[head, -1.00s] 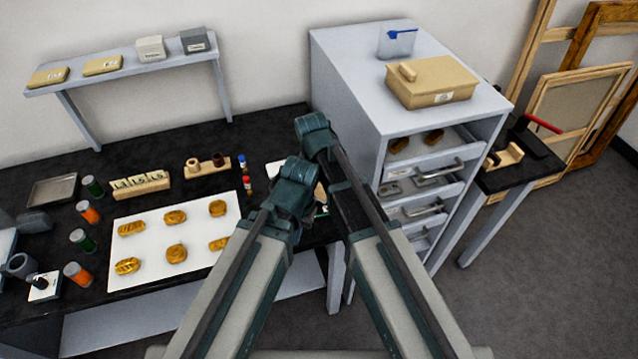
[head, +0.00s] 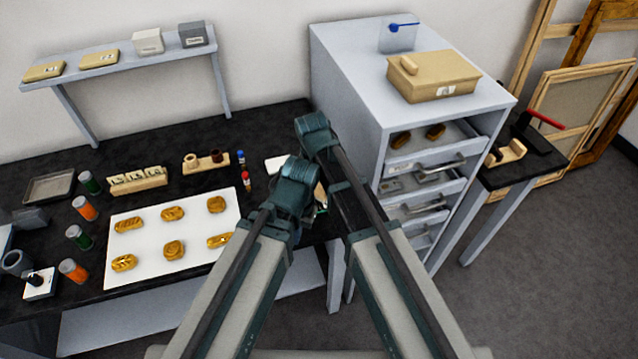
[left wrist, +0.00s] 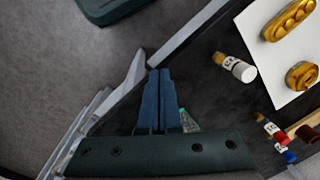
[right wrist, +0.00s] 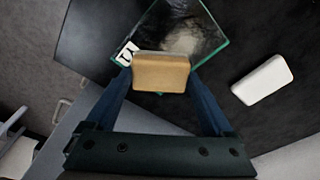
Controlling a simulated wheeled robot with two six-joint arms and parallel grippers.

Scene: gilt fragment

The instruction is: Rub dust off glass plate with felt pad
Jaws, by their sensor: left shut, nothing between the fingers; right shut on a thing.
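The felt pad (right wrist: 160,68), a tan block with a paler top edge, is held between the fingers of my right gripper (right wrist: 160,84). It overlaps the near part of the glass plate (right wrist: 212,38) in the right wrist view; I cannot tell whether they touch. The plate has green edges, a white label at its left corner and a pale dusty smear (right wrist: 186,40). My left gripper (left wrist: 160,73) is shut and empty, with a green-edged corner of the plate (left wrist: 188,122) beside it.
A white block (right wrist: 262,80) lies right of the plate. A white-capped bottle (left wrist: 236,67) stands near my left gripper. A white sheet (head: 150,245) with several gilt pieces lies on the black table. A drawer cabinet (head: 350,75) stands close on the right.

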